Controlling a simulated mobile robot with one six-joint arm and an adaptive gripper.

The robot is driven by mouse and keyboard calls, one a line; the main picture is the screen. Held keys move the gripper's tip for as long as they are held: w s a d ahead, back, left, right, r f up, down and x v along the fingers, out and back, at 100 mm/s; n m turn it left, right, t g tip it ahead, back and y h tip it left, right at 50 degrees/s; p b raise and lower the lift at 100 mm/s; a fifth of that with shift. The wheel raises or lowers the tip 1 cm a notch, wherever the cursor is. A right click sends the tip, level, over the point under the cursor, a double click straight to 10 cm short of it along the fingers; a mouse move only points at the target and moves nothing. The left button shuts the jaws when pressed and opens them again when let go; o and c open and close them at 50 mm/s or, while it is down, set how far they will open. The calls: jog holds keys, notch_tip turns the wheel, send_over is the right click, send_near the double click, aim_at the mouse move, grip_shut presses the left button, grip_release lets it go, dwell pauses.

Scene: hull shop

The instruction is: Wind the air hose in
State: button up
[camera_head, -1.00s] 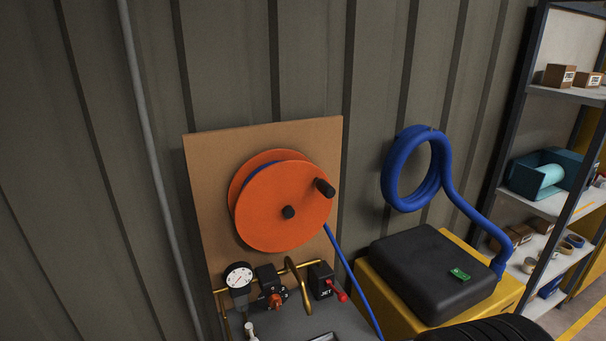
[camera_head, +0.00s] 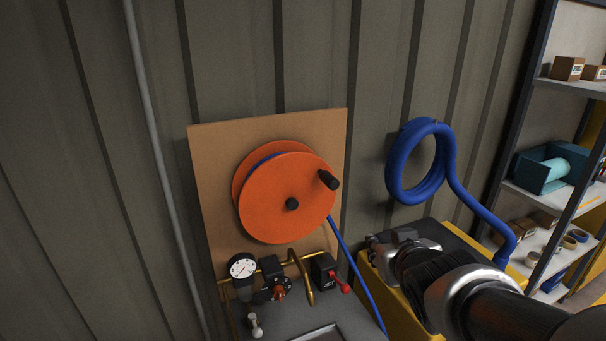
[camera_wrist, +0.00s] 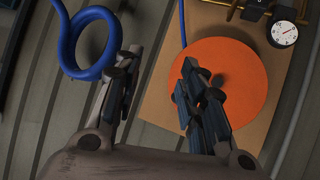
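An orange hose reel (camera_head: 275,215) with a black hub and a black crank handle (camera_head: 329,180) at its upper right is mounted on a brown board (camera_head: 215,150). The thin blue air hose (camera_head: 352,265) hangs from the reel down past the bench's right side. My gripper (camera_head: 378,243) is to the right of and below the reel, apart from it. In the wrist view my gripper (camera_wrist: 158,80) is open, with nothing between its fingers. The reel face (camera_wrist: 235,80) shows there, partly behind one finger. The crank handle cannot be made out in that view.
A pressure gauge (camera_head: 242,267), brass piping and a red-handled valve (camera_head: 338,284) sit below the reel. A thick blue coiled hose (camera_head: 392,170) hangs on the wall above a yellow cabinet (camera_head: 468,234). Shelves (camera_head: 560,85) stand at the right.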

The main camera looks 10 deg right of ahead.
aim_at(329, 180)
jog(key=shift+o, duration=0.6)
jog(key=w+n+t+y, duration=0.2)
jog(key=w+t+y, duration=0.2)
jog(key=w, duration=0.4)
jog(key=shift+w+a+r+t, duration=0.15)
jog(key=shift+r+t, duration=0.1)
jog(key=shift+t, duration=0.05)
jog(key=w+a+y, duration=0.1)
jog(key=w+a, duration=0.1)
jog(key=w, duration=0.3)
jog(key=w+a+y, duration=0.1)
jog(key=w, duration=0.5)
jog(key=w+a+t, duration=0.1)
jog(key=w+a, duration=0.1)
jog(key=w, duration=0.4)
jog(key=shift+a+r+n+y, duration=0.3)
jog(key=shift+a+y, duration=0.05)
jog(key=shift+y, duration=0.05)
jog(key=shift+c, duration=0.2)
grip_shut()
